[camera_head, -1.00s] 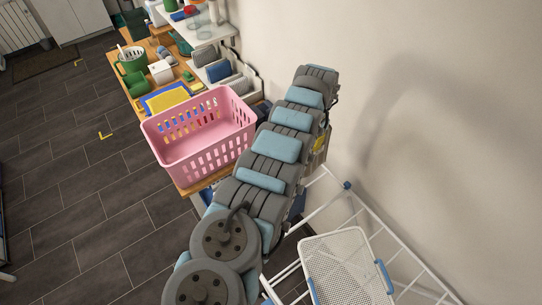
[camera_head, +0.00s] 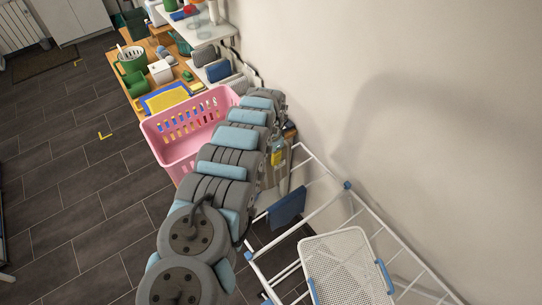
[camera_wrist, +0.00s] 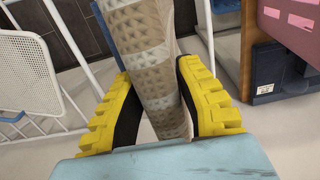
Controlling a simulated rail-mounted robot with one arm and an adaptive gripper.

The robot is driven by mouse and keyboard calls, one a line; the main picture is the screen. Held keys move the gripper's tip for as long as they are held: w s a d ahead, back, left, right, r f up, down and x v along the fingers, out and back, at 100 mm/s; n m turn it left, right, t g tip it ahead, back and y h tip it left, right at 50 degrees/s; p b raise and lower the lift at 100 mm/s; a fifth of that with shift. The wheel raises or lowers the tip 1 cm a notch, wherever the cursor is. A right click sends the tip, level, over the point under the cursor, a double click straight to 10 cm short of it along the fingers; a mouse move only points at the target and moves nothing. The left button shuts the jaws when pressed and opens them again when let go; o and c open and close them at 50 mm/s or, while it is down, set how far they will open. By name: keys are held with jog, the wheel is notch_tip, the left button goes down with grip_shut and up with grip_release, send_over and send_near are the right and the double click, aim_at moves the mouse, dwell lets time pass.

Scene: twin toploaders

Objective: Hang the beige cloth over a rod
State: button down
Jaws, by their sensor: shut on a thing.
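The beige cloth (camera_wrist: 145,60) has a patterned, quilted look and hangs as a long, narrow bunch in the wrist view. My gripper (camera_wrist: 157,78) has yellow fingers on both sides of the cloth and is shut on it. A white drying rack (camera_head: 312,160) with thin rods and blue joints stands by the wall at the lower right. Its white rods also show left of the cloth in the wrist view (camera_wrist: 72,38). I cannot tell whether the cloth touches a rod.
A blue cloth (camera_head: 287,207) hangs on the rack's left part. A white mesh panel (camera_head: 345,265) lies on its near part. A pink basket (camera_head: 175,150) sits on the wooden table (camera_head: 128,82), left of my arm. Green containers and other items crowd the table's far end.

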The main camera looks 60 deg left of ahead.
notch_tip(320, 180, down, 7)
jog(key=b, duration=0.6)
jog(key=shift+f, duration=0.2)
notch_tip(320, 180, down, 14)
jog(key=b, duration=1.2)
jog(key=shift+r, duration=0.1)
jog(key=c, duration=0.8)
grip_release()
jog(key=shift+r, duration=0.2)
